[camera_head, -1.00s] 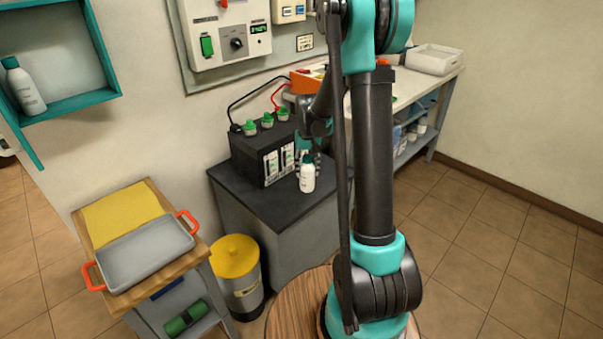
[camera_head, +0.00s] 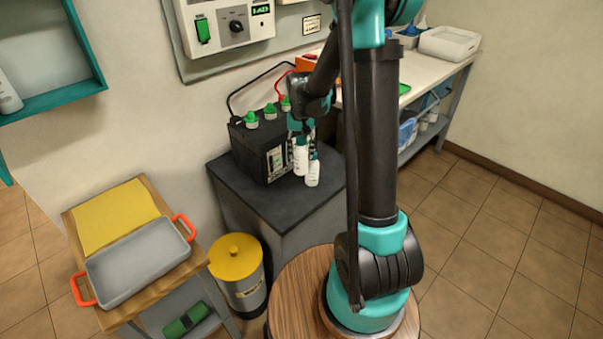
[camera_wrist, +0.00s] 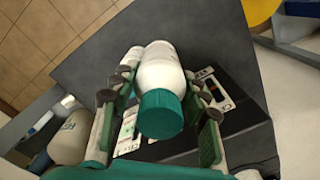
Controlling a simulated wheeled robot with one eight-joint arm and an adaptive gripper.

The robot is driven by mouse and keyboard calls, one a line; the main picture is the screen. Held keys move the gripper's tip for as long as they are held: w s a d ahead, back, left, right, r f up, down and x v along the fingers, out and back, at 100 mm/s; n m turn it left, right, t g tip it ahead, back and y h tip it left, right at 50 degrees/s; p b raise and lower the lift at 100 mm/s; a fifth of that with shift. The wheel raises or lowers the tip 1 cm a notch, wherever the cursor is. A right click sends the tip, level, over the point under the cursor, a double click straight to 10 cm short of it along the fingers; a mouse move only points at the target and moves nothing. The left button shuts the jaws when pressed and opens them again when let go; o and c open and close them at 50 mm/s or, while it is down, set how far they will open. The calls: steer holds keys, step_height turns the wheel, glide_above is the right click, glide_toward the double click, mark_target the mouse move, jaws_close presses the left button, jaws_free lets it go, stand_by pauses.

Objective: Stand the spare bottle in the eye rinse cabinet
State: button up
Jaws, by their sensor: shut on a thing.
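A white bottle with a teal cap (camera_wrist: 160,80) is between the fingers of my gripper (camera_wrist: 158,125), which is shut on it. In the head view the held white bottle (camera_head: 301,157) shows below my gripper (camera_head: 302,137), beside the black battery. A second white bottle (camera_head: 313,174) stands close to its right on the dark cabinet top; its body also shows behind the held bottle in the wrist view (camera_wrist: 130,60). The teal wall cabinet (camera_head: 90,85) is at upper left, open-fronted, partly cut off. A white bottle (camera_head: 8,92) stands in it at the picture edge.
The black battery (camera_head: 262,150) with green caps and cables stands beside my gripper on the dark cabinet (camera_head: 285,205). A cart with a grey tray (camera_head: 138,262) and a yellow-lidded bin (camera_head: 238,262) are at left. A bench (camera_head: 440,60) is at right. Floor at right is clear.

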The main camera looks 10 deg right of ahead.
mark_target(301, 172)
step_height(301, 172, down, 10)
steer(key=shift+r, duration=0.15)
stand_by(0.4)
steer(key=o, duration=1.4)
